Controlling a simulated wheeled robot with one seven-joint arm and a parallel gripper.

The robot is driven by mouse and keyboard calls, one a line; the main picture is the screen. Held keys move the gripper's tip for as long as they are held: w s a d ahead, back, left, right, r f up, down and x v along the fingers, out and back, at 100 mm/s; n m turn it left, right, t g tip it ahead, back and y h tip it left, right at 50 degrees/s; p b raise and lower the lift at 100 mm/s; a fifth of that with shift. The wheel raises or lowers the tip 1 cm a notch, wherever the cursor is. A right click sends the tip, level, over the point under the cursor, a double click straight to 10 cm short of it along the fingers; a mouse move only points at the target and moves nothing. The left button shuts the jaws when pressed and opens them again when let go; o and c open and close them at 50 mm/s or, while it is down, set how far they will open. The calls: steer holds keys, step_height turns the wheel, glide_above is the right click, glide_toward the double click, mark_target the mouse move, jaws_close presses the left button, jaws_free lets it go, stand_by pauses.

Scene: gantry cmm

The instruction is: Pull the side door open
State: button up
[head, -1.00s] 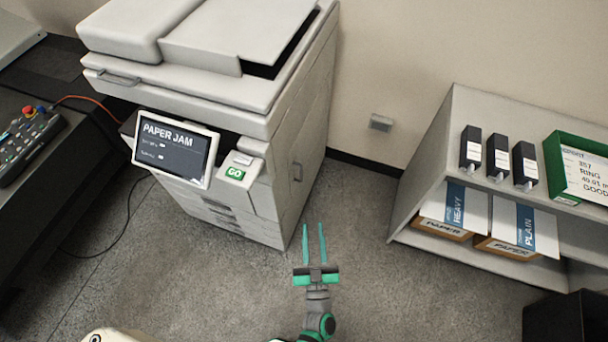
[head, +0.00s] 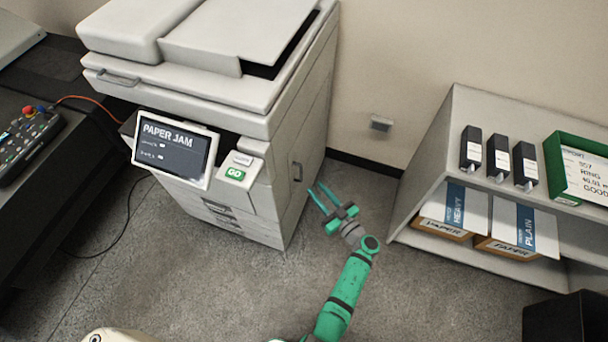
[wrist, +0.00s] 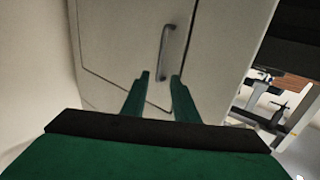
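The copier (head: 255,185) stands at the left centre, and its right side carries the side door (head: 302,160) with a small bar handle (head: 297,172). The door looks shut. In the wrist view the door (wrist: 125,50) fills the middle, with its grey handle (wrist: 167,52) upright. My gripper (head: 319,196) is open and empty, just right of the copier's side and a little below the handle in the head view. In the wrist view the two fingers (wrist: 157,82) point at the door, with the handle ahead of them, apart from it.
A shelf unit (head: 420,170) with black binders, a green tray and paper boxes stands to the right. A dark desk (head: 60,190) with a control panel is at the left. A screen (head: 176,148) reads "PAPER JAM". Grey floor lies open between copier and shelf.

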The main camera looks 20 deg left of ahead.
mark_target(301, 172)
steer(key=x, duration=0.9)
jaws_close()
steer(key=shift+s, duration=0.1)
stand_by(1.2)
